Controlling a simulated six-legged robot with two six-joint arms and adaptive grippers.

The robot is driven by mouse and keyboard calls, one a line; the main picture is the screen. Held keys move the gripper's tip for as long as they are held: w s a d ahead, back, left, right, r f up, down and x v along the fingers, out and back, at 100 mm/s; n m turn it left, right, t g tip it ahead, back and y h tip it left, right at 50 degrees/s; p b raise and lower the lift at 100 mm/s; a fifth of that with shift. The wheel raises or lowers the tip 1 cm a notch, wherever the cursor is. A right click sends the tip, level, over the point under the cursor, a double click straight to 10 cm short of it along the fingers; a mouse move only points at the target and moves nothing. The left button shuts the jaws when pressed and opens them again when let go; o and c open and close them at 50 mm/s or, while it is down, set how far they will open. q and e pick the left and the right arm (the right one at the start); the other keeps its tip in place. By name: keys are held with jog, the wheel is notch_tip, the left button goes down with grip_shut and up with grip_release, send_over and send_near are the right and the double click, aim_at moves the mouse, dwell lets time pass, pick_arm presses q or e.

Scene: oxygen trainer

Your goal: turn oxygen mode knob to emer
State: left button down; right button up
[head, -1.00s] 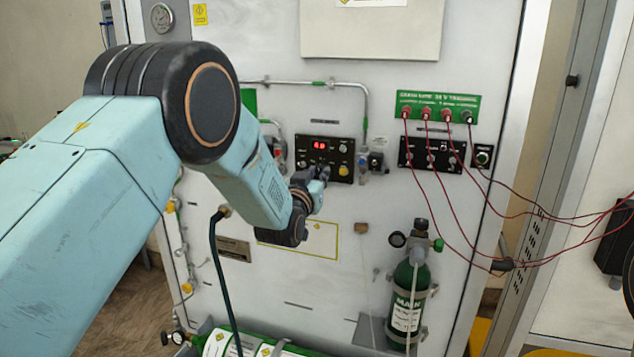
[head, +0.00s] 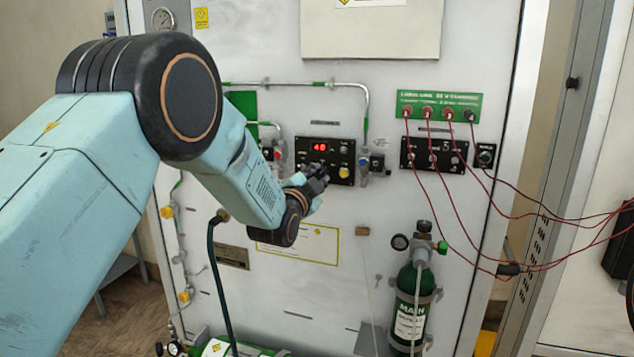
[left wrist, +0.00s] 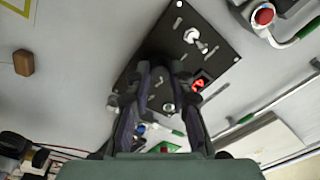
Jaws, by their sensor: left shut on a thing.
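The black oxygen panel (head: 341,174) with a red display and several knobs is on the upright white board in the head view. My left gripper (head: 320,172) is at the panel's lower edge, left of a yellow knob (head: 344,172). In the left wrist view the panel (left wrist: 222,52) appears tilted, with a pale knob (left wrist: 192,36) beyond the fingers. My left gripper (left wrist: 158,75) has its dark fingers at the panel, shut on a panel knob. The fingers hide the held knob, so its setting and the mode labels cannot be read.
A green strip (head: 465,99) with red cables is right of the panel, above a second black panel (head: 420,158). A green cylinder (head: 408,285) hangs below. A pipe (head: 300,84) runs above the oxygen panel. A brown block (left wrist: 23,63) shows in the left wrist view.

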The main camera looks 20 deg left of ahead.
pick_arm(q)
jog(key=shift+f+m+b, duration=0.15)
jog(key=shift+m+b, duration=0.15)
jog(key=shift+m, duration=1.3)
jog(key=c, duration=1.2)
grip_release()
jog(key=shift+a, duration=0.1)
jog(key=shift+s, duration=0.1)
jog(key=s, duration=1.2)
jog(key=shift+a+f, duration=0.15)
jog(key=shift+a, duration=0.1)
jog(key=shift+w, duration=0.15)
